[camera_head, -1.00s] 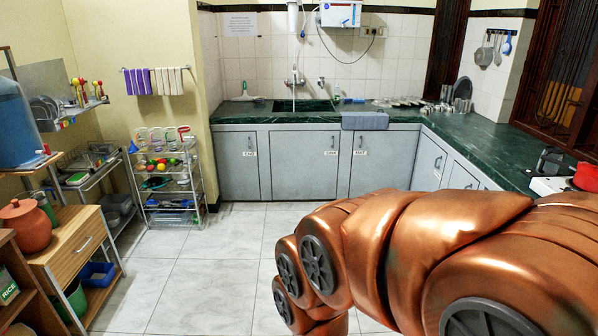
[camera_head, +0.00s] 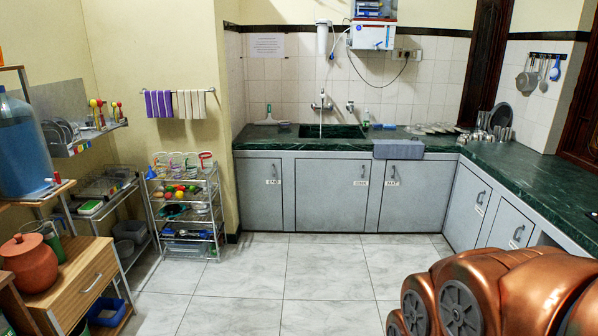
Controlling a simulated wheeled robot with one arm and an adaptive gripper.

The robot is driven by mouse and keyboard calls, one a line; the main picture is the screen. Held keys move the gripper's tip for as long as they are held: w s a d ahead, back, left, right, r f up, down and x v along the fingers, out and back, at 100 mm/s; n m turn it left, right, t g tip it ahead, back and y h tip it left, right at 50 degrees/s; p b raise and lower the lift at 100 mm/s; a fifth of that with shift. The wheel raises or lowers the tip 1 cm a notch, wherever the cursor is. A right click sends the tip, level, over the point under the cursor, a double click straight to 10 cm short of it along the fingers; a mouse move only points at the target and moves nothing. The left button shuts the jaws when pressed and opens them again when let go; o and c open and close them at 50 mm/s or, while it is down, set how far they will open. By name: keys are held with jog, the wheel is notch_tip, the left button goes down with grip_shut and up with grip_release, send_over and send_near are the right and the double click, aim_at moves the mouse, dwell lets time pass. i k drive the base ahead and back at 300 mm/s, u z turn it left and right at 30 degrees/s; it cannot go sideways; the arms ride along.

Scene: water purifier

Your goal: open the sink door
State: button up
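The grey base cabinet under the green counter has three front doors. The middle door (camera_head: 331,195) lies below the sink basin (camera_head: 345,131) and is shut. Its handle and a small label, too small to read surely, are near its upper right edge. The left door (camera_head: 259,196) and right door (camera_head: 402,198) are also shut, each with a handle and label. My copper-coloured arm fills the lower right corner, well in front of the cabinet. My gripper is not in view, so its state is hidden.
Tiled floor (camera_head: 325,285) before the doors is clear. A wire rack (camera_head: 187,222) stands left of the cabinet. A wooden drawer unit (camera_head: 85,283) is at lower left. The counter (camera_head: 520,177) and more cabinets run along the right.

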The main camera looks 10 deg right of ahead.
aim_at(331, 196)
jog(key=z, duration=0.85)
jog(key=i, duration=1.7)
jog(key=z, duration=0.2)
jog(key=i, duration=1.75)
jog(key=u, duration=1.35)
jog(key=i, duration=0.85)
jog(key=u, duration=0.65)
